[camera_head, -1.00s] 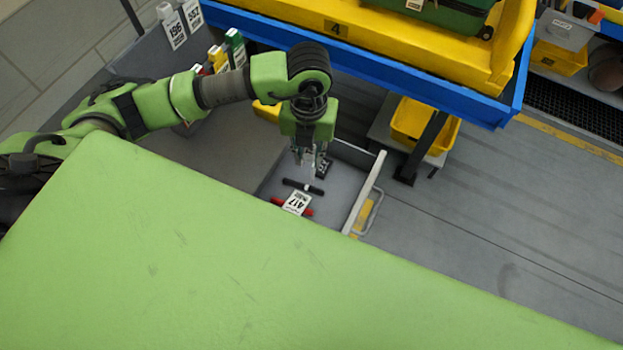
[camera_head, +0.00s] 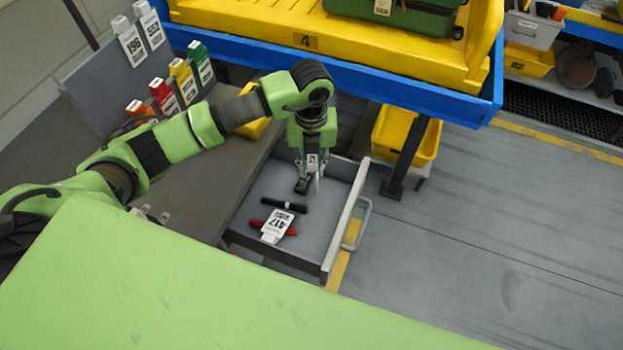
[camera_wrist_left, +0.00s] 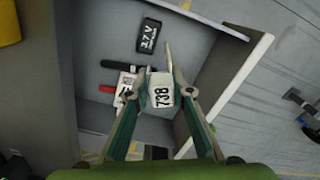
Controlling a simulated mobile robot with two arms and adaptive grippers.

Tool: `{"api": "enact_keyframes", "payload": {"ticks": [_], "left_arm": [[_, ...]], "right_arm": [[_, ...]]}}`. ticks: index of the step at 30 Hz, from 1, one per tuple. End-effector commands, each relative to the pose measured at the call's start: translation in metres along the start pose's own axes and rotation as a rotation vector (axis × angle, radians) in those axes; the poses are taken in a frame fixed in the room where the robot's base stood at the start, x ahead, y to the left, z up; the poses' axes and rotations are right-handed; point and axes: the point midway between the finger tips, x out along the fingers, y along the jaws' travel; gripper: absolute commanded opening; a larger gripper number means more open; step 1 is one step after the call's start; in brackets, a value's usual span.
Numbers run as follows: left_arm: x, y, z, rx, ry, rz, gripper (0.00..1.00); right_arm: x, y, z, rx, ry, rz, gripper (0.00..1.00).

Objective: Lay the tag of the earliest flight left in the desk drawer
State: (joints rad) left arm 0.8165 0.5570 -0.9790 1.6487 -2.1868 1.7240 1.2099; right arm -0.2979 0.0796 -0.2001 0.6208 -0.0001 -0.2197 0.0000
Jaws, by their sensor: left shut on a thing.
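My left gripper (camera_head: 309,176) is above the open desk drawer (camera_head: 240,222), pointing down. It is shut on a white tag numbered 738, clear in the left wrist view (camera_wrist_left: 161,92); the held tag is small in the head view. In the drawer lies a white tag marked 417 (camera_head: 276,224), across a red marker (camera_head: 259,223) and beside a black marker (camera_head: 293,206). A black block with white lettering (camera_wrist_left: 149,35) lies near the drawer's back, under the gripper in the head view. My right gripper is out of view.
Tags 196 (camera_head: 132,44) and 552 (camera_head: 151,27) hang on a panel behind. The blue-edged conveyor (camera_head: 420,97) and a yellow bin (camera_head: 413,130) stand beyond the drawer.

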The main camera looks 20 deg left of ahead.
Motion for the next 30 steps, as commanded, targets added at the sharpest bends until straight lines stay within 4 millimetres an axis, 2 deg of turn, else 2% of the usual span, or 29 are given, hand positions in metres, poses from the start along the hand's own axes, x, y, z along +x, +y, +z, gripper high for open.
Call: {"api": "enact_keyframes", "payload": {"ticks": [1,10,17,29,30], "left_arm": [[0.009,-0.001,0.004,-0.002,-0.001,-0.001,0.00],[0.020,-0.002,0.015,-0.001,-0.001,0.000,0.00],[0.051,-0.002,0.018,0.001,0.000,0.000,0.00],[0.054,-0.002,0.018,0.000,0.000,0.001,0.00],[0.054,-0.002,0.018,0.000,-0.001,0.001,0.26]], "right_arm": [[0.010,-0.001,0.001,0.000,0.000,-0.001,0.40],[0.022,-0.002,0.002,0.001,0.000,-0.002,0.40],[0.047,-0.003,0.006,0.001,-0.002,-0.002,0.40],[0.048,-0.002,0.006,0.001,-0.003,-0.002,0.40],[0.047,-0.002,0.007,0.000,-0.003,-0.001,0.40]]}}
